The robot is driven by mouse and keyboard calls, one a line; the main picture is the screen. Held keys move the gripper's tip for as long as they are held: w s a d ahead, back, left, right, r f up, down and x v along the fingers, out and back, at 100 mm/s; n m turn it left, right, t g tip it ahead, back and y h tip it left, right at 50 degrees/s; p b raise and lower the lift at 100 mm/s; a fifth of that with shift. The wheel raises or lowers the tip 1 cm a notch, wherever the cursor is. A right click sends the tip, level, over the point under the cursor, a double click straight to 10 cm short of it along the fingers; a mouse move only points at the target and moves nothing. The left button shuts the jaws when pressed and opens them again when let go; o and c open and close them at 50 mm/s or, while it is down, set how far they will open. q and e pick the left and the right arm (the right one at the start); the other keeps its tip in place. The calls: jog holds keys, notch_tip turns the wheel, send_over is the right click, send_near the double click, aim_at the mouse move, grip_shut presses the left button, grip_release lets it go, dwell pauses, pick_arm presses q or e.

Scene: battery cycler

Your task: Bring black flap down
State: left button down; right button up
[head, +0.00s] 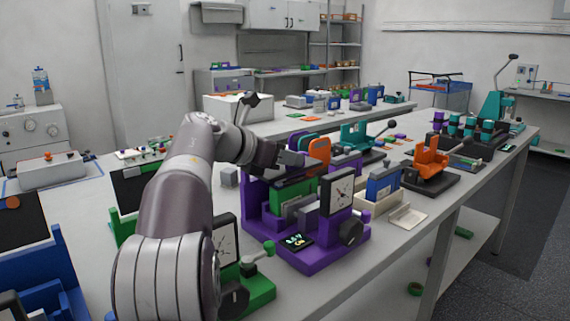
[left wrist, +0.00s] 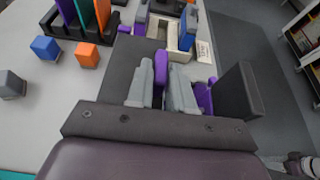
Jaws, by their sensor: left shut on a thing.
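The purple battery cycler (head: 318,252) stands on the near bench, with a dial panel (head: 339,194), a small lit display (head: 295,241) and a black knob (head: 351,231). Its black flap (head: 294,188) shows as a dark plate over a green block, partly covered by my gripper; its exact tilt is hard to tell. In the left wrist view the flap (left wrist: 119,72) lies under my fingers. My left gripper (left wrist: 161,82) is shut on a purple tab (left wrist: 160,64) at the flap. In the head view the left gripper (head: 290,160) is at the cycler's top. My right gripper is not in view.
A green cycler-like device (head: 254,284) stands close on the near side. An orange device (head: 428,160) and a blue block in a pale holder (head: 383,184) stand to the right. Loose cubes, one orange (left wrist: 88,54), lie beside the cycler.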

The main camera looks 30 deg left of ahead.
pick_arm(q)
jog(key=shift+d+f, duration=0.1)
jog(key=shift+f, duration=0.05)
dwell(0.4)
jog(key=c, duration=1.1)
grip_release()
jog(key=p+v, duration=0.1)
jog(key=v, duration=1.1)
jog(key=shift+s, duration=0.4)
